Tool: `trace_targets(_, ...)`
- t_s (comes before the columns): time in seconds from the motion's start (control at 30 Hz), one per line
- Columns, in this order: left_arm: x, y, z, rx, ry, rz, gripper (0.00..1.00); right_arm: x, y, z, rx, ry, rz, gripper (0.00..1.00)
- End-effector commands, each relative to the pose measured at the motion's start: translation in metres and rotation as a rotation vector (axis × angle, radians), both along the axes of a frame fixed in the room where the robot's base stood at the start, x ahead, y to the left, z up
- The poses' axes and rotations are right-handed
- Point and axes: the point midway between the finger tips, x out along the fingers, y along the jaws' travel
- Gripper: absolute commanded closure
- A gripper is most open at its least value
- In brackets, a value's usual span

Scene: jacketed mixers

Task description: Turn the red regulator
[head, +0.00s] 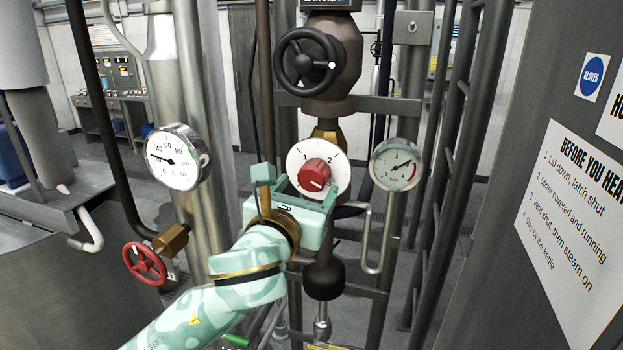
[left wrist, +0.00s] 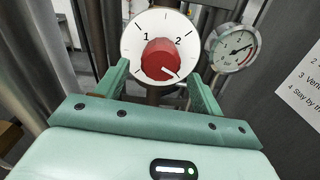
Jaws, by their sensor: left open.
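The red regulator (head: 314,175) is a round knob with a white pointer line, set on a white numbered dial (head: 333,160). In the head view the pointer aims to the lower right. My left gripper (head: 299,185) is open in front of the dial, a little below the knob. In the left wrist view the red regulator (left wrist: 160,60) shows between and beyond the two green fingers (left wrist: 162,85), apart from them. Nothing is between the fingers. My right gripper is in neither view.
A black handwheel (head: 305,62) is above the dial. A pressure gauge (head: 397,165) is at its right and a temperature gauge (head: 175,157) at its left. A small red handwheel valve (head: 145,264) is lower left. Dark upright pipes and a bent metal tube crowd the right side.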

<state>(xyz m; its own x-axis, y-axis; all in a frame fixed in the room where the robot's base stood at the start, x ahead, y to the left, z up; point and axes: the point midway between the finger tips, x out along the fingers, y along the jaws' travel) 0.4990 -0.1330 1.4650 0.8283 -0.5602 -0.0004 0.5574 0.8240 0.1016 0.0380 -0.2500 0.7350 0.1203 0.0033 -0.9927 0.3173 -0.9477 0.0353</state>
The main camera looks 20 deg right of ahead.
Motion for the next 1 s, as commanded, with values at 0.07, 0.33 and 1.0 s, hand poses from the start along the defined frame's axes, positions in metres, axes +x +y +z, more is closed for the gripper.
trace_targets(0.07,0.012,-0.008,0.001,-0.001,0.0,0.001,0.32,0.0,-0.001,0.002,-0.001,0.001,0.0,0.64)
trace_targets(0.33,0.031,-0.021,0.0,0.0,0.0,0.0,0.32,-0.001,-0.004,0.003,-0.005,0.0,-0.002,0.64)
trace_targets(1.0,0.032,-0.021,0.0,-0.009,0.006,-0.001,0.77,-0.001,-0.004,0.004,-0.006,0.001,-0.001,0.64)
